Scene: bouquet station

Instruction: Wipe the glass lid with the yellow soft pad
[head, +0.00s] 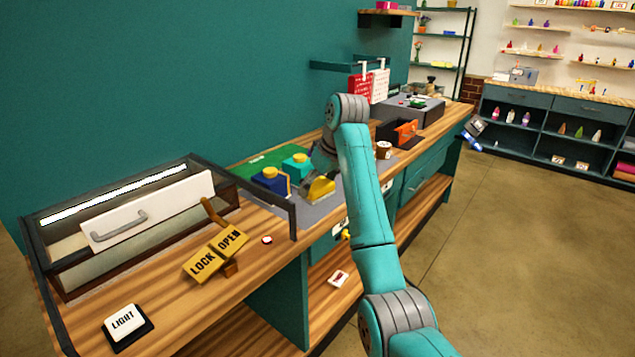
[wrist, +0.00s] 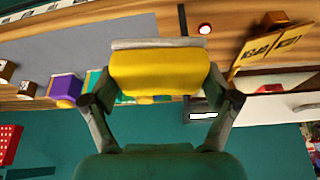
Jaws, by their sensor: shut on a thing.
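My gripper (wrist: 160,80) is shut on the yellow soft pad (wrist: 158,70), which spans between its two fingers in the wrist view. In the head view the yellow pad (head: 320,188) shows low over the grey mat, in front of the blue and teal blocks. Whether it touches the mat cannot be told. The dark-framed glass case (head: 45,220) stands at the left of the bench, apart from my gripper. Its glass lid is hard to make out; a white panel with a grey handle (head: 150,212) shows there.
LOCK and OPEN plates (head: 215,255), a red button (head: 267,240) and a LIGHT switch (head: 125,322) lie in front of the case. A blue block (head: 270,184) and a teal block (head: 296,168) with yellow knobs stand behind the pad. An orange-handled holder (head: 405,131) stands farther right.

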